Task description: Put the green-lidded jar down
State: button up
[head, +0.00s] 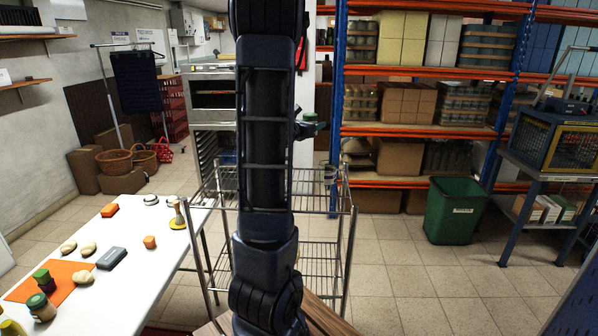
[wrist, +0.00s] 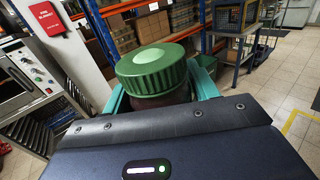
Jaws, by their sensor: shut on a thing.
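The green-lidded jar (wrist: 153,70) is between the teal fingers of my gripper (wrist: 157,88) in the wrist view. Its ribbed green lid faces the camera, and only a little of the dark body shows below it. My gripper is shut on the jar. In the head view, a bit of green lid (head: 310,117) shows just right of my arm, held up in the air; my arm hides most of the gripper and jar.
A wire rack (head: 345,208) stands behind my arm. A white table (head: 130,262) at left holds an orange mat (head: 62,270), a dark jar with a green lid (head: 41,306) and several small things. A green bin (head: 455,210) stands right, before loaded shelves (head: 415,130).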

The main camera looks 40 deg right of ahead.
notch_tip(320, 180, down, 17)
jog(key=shift+r, duration=0.1)
dwell(0.8)
jog(key=shift+f, duration=0.2)
jog(key=o, duration=0.9)
jog(key=shift+c, duration=0.2)
jog(key=shift+r, duration=0.15)
jog(key=shift+s+a, duration=0.25)
jog(key=shift+a, duration=1.15)
jog(key=shift+s+a, duration=0.2)
jog(key=shift+a, duration=1.15)
